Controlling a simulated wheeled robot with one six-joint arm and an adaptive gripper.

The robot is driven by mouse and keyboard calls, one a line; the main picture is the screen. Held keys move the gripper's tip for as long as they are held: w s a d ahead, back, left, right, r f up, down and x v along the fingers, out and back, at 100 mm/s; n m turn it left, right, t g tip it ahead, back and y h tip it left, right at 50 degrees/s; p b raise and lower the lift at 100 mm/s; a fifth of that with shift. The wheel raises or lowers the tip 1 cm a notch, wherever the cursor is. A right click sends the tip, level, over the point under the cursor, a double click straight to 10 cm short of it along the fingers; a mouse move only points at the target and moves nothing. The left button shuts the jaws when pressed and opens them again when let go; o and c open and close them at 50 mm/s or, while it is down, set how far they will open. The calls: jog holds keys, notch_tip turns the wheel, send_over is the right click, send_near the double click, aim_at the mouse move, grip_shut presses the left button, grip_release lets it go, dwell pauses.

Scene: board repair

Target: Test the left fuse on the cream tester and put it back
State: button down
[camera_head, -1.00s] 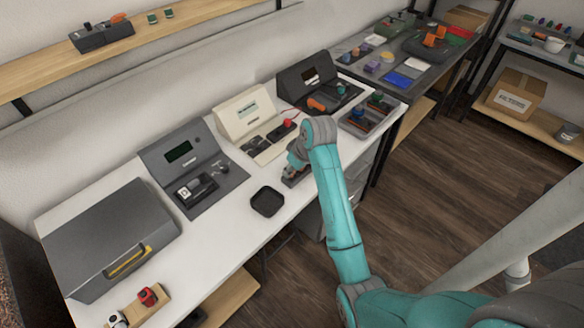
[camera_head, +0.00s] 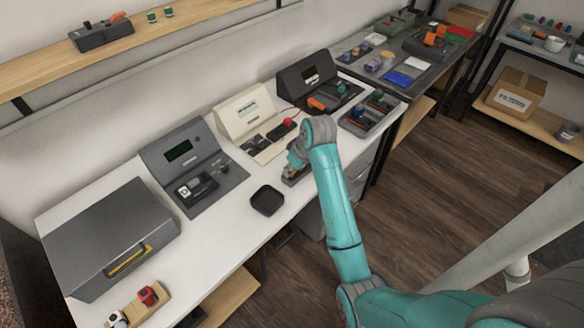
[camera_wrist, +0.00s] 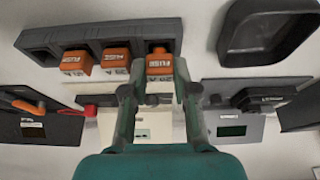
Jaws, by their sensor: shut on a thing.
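The cream tester (camera_head: 240,108) stands at the back of the white bench, with a dark two-part pad and a red knob on its base. It shows partly between my fingers in the wrist view (camera_wrist: 143,124). A dark grey fuse block (camera_wrist: 100,35) holds orange fuses in a row. My gripper (camera_wrist: 159,78) is shut on the orange fuse (camera_wrist: 160,66) at the block's right end in the wrist view, the side towards the black tray. That fuse is at its slot; whether it is fully seated cannot be told. Two other orange fuses (camera_wrist: 80,62) (camera_wrist: 115,60) sit beside it. In the head view my gripper (camera_head: 292,172) mostly hides the block.
An empty black tray (camera_head: 267,201) lies left of my gripper. A grey tester (camera_head: 183,152) stands left of the cream one, a dark station (camera_head: 305,76) right of it. A grey case (camera_head: 105,235) fills the bench's left end. Bare bench lies around the tray.

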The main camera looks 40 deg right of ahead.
jog(key=shift+f, duration=0.45)
dwell(0.6)
jog(key=c, duration=0.8)
grip_release()
jog(key=shift+o, duration=1.3)
jog(key=shift+r, duration=1.65)
jog(key=shift+r, duration=2.9)
